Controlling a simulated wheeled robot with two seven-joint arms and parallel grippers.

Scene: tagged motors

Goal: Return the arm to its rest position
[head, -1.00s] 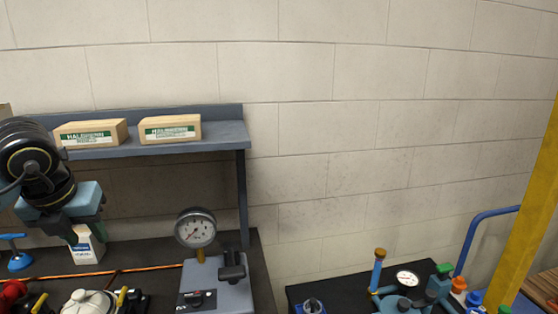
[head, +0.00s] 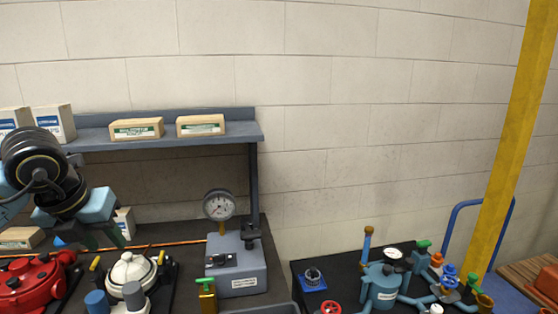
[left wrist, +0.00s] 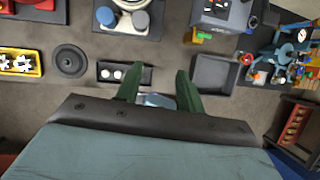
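That view looks down from above the bench's front part. My right gripper is not in view.
The bench holds a red motor (head: 30,283), a white-topped motor (head: 132,268) and a grey gauge unit (head: 238,268). A second table has a blue pump assembly (head: 382,284). A yellow post (head: 508,150) stands right. An empty grey tray (left wrist: 215,73) lies below.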

